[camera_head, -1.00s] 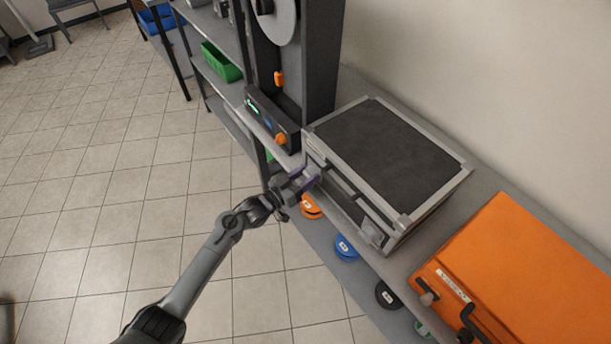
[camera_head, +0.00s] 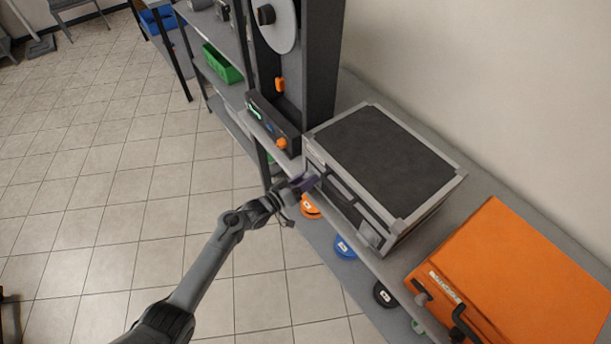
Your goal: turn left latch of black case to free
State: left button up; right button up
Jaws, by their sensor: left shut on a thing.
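The black case (camera_head: 382,158) has a dark top and a silver-grey frame and lies closed on the upper shelf. Its front faces the lower left, with a handle in the middle and the right latch (camera_head: 371,233) near the right corner. My left gripper (camera_head: 308,182) is at the left part of the case's front, where the left latch sits. It is shut on the left latch, which is mostly hidden behind the fingers. My right gripper is not in view.
An orange case (camera_head: 525,275) lies on the shelf to the right. A dark machine with a reel (camera_head: 280,25) and orange knob (camera_head: 282,143) stands just left of the black case. Round orange, blue and black items lie on the lower shelf.

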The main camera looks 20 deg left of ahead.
pick_arm(q)
jog(key=n, duration=0.1)
jog(key=n+p, duration=0.1)
jog(key=shift+r+n, duration=0.25)
jog(key=shift+n, duration=0.15)
jog(key=n+p, duration=0.2)
jog(key=n, duration=0.1)
jog(key=shift+w, duration=0.1)
jog(key=n+p, duration=0.1)
jog(key=n, duration=0.2)
jog(key=shift+f+n+g+h, duration=0.1)
jog(key=shift+n+g+h, duration=0.2)
jog(key=shift+g, duration=0.1)
jog(key=shift+f+n, duration=0.1)
jog(key=shift+n, duration=1.3)
jog(key=o, duration=1)
jog(key=shift+a, duration=0.1)
jog(key=shift+f, duration=0.1)
